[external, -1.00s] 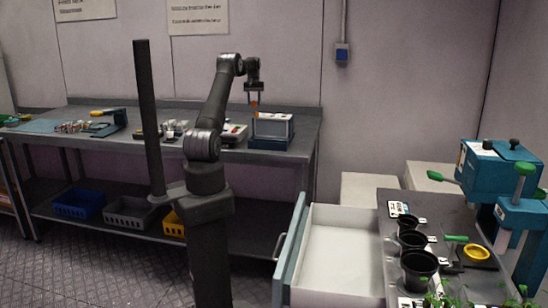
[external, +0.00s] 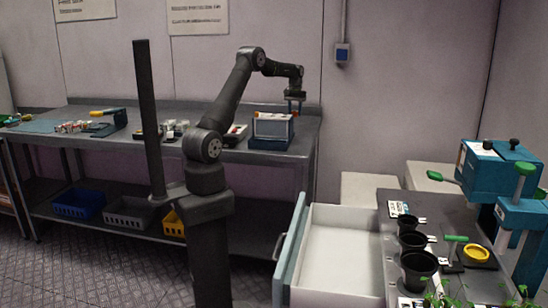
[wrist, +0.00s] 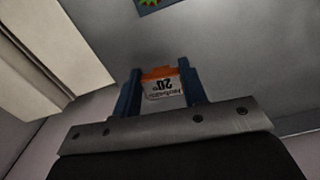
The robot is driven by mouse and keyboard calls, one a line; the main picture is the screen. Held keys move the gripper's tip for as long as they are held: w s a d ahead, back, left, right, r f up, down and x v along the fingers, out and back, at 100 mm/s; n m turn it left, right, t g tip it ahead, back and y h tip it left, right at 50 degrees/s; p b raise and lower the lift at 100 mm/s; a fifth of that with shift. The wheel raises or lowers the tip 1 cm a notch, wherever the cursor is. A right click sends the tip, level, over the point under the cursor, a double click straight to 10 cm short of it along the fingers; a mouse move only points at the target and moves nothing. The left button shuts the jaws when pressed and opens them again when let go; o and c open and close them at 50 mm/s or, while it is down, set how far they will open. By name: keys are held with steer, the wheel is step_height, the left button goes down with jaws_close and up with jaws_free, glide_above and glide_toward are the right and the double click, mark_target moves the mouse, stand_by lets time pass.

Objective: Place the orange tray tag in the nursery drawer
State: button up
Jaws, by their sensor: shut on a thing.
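The orange tray tag (wrist: 162,86), with an orange top and a white label with black print, sits between the two blue fingers of my gripper (wrist: 161,90) in the wrist view. The fingers are shut on it. In the external view my gripper (external: 295,104) is at the right end of the back bench, just above and beside the white-fronted box, and the tag is too small there to make out clearly. The nursery drawer (external: 340,268) at the front right is pulled open, with a pale, empty-looking inside. My gripper is well behind and above it.
The white-fronted box (external: 273,127) stands on a blue base on the bench (external: 220,153). Black pots (external: 418,268), a yellow ring (external: 477,253) and a teal machine (external: 500,175) stand on the cabinet top right of the drawer. Open floor lies between bench and drawer.

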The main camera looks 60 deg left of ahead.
steer(key=w+d+f+m, duration=0.1)
steer(key=d+f+m, duration=0.1)
steer(key=d, duration=1)
steer(key=w+d+f+m, duration=0.2)
steer(key=d, duration=0.9)
steer(key=s+d+f+m, duration=0.2)
steer(key=s+d, duration=0.2)
steer(key=d, duration=0.8)
steer(key=s+d+f+m, duration=0.15)
steer(key=s+d, duration=0.25)
steer(key=d, duration=0.9)
steer(key=m, duration=0.9)
glide_above(323, 249)
step_height(323, 249, down, 6)
steer(key=shift+s+f, duration=0.1)
steer(key=shift+f, duration=4.85)
steer(key=o, duration=0.5)
steer(key=shift+f, duration=0.15)
steer(key=o, duration=0.4)
steer(key=shift+o, duration=0.2)
